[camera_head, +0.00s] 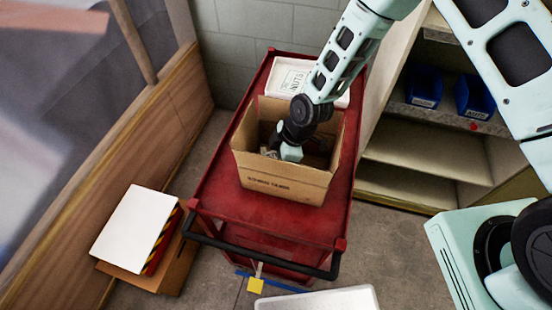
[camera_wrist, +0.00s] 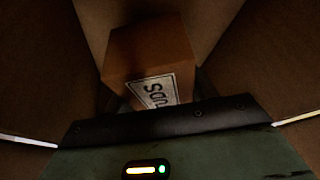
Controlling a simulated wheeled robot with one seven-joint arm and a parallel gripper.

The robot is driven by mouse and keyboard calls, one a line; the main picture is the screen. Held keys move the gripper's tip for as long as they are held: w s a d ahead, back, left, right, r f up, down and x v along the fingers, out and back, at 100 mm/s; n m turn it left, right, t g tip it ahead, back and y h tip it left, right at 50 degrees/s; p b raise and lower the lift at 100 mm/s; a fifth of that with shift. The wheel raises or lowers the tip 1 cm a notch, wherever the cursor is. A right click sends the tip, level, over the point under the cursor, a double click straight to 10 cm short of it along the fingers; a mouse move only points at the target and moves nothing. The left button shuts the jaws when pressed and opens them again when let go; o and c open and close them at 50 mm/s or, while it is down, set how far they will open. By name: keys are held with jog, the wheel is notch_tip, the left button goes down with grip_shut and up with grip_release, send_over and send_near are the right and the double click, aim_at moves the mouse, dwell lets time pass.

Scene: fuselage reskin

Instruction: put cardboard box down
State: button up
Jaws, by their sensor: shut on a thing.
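A small brown cardboard box (camera_wrist: 150,48) with a white printed label fills the middle of the wrist view. My gripper (camera_wrist: 157,92) is shut on it, with a dark finger on each side. In the head view my gripper (camera_head: 290,152) reaches down inside a larger open cardboard box (camera_head: 280,184), and its fingertips and the small box are mostly hidden there. Dark brown walls surround the small box in the wrist view. I cannot tell whether the small box touches the bottom.
The open box stands on a red cart (camera_head: 215,192) with a black handle (camera_head: 262,262). Shelves with blue bins (camera_head: 424,86) are at right.

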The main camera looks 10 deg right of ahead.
jog(key=o, duration=1.4)
jog(key=shift+o, duration=0.2)
jog(key=shift+r+p, duration=0.7)
jog(key=b+v, duration=0.4)
jog(key=v, duration=0.6)
jog(key=shift+d+r, duration=0.15)
jog(key=shift+r, duration=0.2)
jog(key=s+d+r+m+h, duration=0.2)
jog(key=s+r+m, duration=0.3)
jog(key=s+r, duration=0.3)
jog(key=s+d+r+m+h, duration=0.2)
jog(key=s+r+m, duration=0.3)
jog(key=s+r, duration=0.4)
jog(key=s+d, duration=0.1)
jog(key=s, duration=0.3)
jog(key=shift+r, duration=0.3)
